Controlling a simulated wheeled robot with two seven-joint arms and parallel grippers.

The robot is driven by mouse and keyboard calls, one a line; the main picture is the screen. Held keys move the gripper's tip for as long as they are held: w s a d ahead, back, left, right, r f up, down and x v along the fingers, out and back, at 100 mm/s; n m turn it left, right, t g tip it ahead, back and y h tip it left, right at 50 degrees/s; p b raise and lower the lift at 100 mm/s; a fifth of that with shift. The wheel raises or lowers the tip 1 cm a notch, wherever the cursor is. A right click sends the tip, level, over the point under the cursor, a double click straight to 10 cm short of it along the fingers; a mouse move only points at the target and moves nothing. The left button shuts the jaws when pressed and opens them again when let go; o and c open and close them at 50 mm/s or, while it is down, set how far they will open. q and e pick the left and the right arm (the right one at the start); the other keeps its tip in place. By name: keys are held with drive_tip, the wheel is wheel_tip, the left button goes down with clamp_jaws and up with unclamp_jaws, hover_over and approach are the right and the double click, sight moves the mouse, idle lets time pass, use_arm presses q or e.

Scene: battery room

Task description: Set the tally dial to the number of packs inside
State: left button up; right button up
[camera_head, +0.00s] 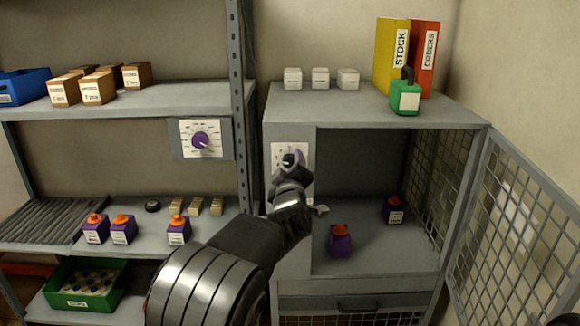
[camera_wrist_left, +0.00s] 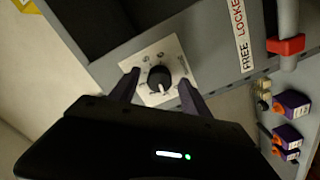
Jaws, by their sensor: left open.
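The cabinet's dial, a dark knob on a white marked plate (camera_head: 279,152), is on the cabinet's left front panel, partly hidden by my left gripper (camera_head: 291,160). In the left wrist view the knob (camera_wrist_left: 159,79) lies between the two fingers of my left gripper (camera_wrist_left: 158,92), which is open. I cannot tell whether the fingers touch it. Inside the cabinet I see two purple packs with orange tops, one nearer (camera_head: 340,242) and one farther right (camera_head: 394,211). My arm may hide part of the inside.
The mesh door (camera_head: 530,215) stands open at right. A purple dial (camera_head: 201,140) is on the left shelf unit. Three more packs (camera_head: 123,230) stand on the shelf below it. Binders (camera_head: 392,55) and a green padlock-like block (camera_head: 405,97) stand on the cabinet.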

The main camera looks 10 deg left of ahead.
use_arm(q)
clamp_jaws()
idle(0.5)
drive_tip(key=shift+m+p, duration=0.3)
drive_tip(key=shift+m, duration=0.1)
drive_tip(key=m+p, duration=0.1)
drive_tip(key=m, duration=0.2)
drive_tip(key=shift+r+p, duration=0.1)
drive_tip(key=shift+p, duration=0.3)
drive_tip(key=shift+m+p, duration=0.85)
drive_tip(key=shift+m, duration=1.15)
unclamp_jaws()
